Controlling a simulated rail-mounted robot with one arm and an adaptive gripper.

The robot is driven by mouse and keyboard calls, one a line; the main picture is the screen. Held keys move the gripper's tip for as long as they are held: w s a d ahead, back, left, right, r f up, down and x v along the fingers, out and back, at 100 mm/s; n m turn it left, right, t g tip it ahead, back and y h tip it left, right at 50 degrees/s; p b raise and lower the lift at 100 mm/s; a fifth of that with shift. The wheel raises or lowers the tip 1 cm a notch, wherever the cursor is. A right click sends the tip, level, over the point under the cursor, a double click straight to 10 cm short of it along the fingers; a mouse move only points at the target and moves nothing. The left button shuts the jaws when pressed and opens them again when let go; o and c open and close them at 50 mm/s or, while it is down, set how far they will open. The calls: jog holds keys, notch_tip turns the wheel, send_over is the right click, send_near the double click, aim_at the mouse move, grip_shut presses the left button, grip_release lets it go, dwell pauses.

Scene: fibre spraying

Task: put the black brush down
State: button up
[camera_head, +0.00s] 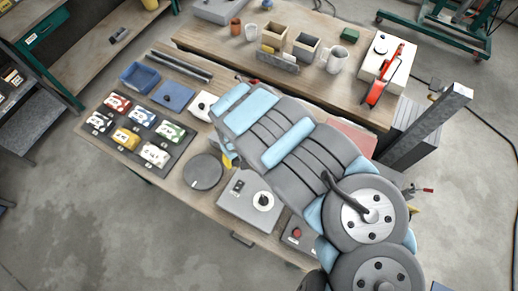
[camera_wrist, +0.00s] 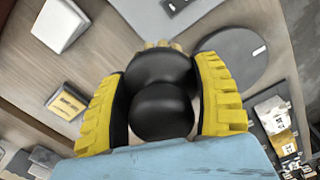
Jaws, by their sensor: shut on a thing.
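The black brush (camera_wrist: 163,108) shows in the wrist view as rounded, glossy black shapes between the yellow fingers. Pale tan tips show just past its far end. My gripper (camera_wrist: 162,72) is shut on it, one finger on each side. In the head view my arm hides the brush, and only a bit of my yellow gripper (camera_head: 228,160) shows, over the front table (camera_head: 100,168) just right of a round grey disc (camera_head: 202,172). The disc also shows in the wrist view (camera_wrist: 232,52), beyond the right finger. I cannot tell the brush's height above the table.
A dark tray (camera_head: 150,174) of several coloured packets lies left of the disc. A blue bin (camera_head: 139,77), a blue square (camera_head: 173,96) and a white block (camera_head: 202,106) lie behind. A grey box with a dial (camera_head: 236,204) is close on the near side. Bare wood shows around the disc.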

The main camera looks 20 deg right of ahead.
jog(key=shift+s+d+f, duration=0.75)
jog(key=shift+s+f, duration=0.05)
jog(key=shift+s, duration=0.2)
jog(key=shift+d+f+b, duration=0.2)
jog(key=shift+f+b, duration=0.05)
jog(key=shift+b, duration=0.1)
jog(key=w+d+f+b, duration=0.3)
jog(key=w+d+b, duration=0.1)
jog(key=b, duration=0.2)
jog(key=w+d+f+b, duration=0.4)
jog(key=b, duration=0.2)
jog(key=shift+w+d+f+b, duration=0.1)
jog(key=shift+w+f+b, duration=0.1)
jog(key=shift+f+b, duration=0.15)
jog(key=shift+w+d+f, duration=0.5)
jog(key=shift+f, duration=0.1)
jog(key=shift+w+d+f, duration=0.1)
jog(key=shift+d+f, duration=0.1)
jog(key=shift+f, duration=1.65)
